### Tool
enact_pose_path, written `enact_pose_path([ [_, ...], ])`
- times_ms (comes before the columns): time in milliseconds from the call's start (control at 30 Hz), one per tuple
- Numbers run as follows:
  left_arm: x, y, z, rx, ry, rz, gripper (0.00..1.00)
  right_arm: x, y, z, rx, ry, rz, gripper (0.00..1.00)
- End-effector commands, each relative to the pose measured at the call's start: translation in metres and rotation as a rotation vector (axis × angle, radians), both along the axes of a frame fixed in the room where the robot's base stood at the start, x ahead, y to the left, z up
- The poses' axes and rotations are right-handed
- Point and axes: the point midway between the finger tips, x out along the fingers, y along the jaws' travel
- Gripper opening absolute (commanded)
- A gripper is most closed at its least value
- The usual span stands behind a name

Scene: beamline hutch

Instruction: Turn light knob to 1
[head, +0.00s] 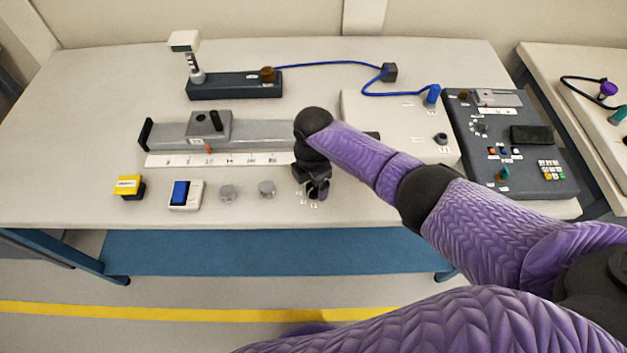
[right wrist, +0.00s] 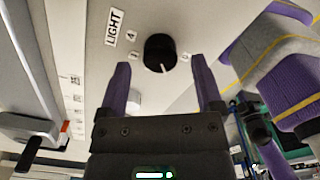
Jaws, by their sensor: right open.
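The light knob (right wrist: 160,50) is black and round, beside a "LIGHT" label (right wrist: 115,27) and small number marks in the right wrist view. Its pale pointer line is at the knob's edge nearest my gripper in that view; I cannot tell surely which number it matches. My right gripper (right wrist: 160,62) is open, its two purple fingers apart on either side of the knob in the picture. No contact with the knob shows. In the head view my right gripper (head: 318,191) is over the bench's front part and hides the knob. My left gripper is not in view.
A grey rail with a ruler (head: 220,159) lies behind. A dark control panel (head: 515,150) is at the right.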

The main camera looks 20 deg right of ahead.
Motion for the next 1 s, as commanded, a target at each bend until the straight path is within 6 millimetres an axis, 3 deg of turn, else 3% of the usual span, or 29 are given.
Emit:
enact_pose_path([
  [33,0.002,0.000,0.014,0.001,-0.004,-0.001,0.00,0.001,0.000,0.021,0.002,-0.006,0.001,0.84],
  [100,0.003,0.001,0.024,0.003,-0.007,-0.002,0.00,0.001,0.000,0.041,0.001,-0.006,0.001,0.84],
  [333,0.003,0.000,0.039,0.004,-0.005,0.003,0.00,0.001,0.000,0.080,0.000,-0.004,0.000,0.84],
  [833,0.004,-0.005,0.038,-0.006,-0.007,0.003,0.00,0.000,0.001,0.082,0.002,-0.001,-0.002,0.84],
  [933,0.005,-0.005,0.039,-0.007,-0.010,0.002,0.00,-0.018,0.016,0.071,0.038,-0.002,-0.056,0.84],
  [1000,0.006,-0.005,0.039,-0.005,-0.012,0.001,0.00,-0.046,0.035,0.059,0.096,-0.005,-0.169,0.84],
])
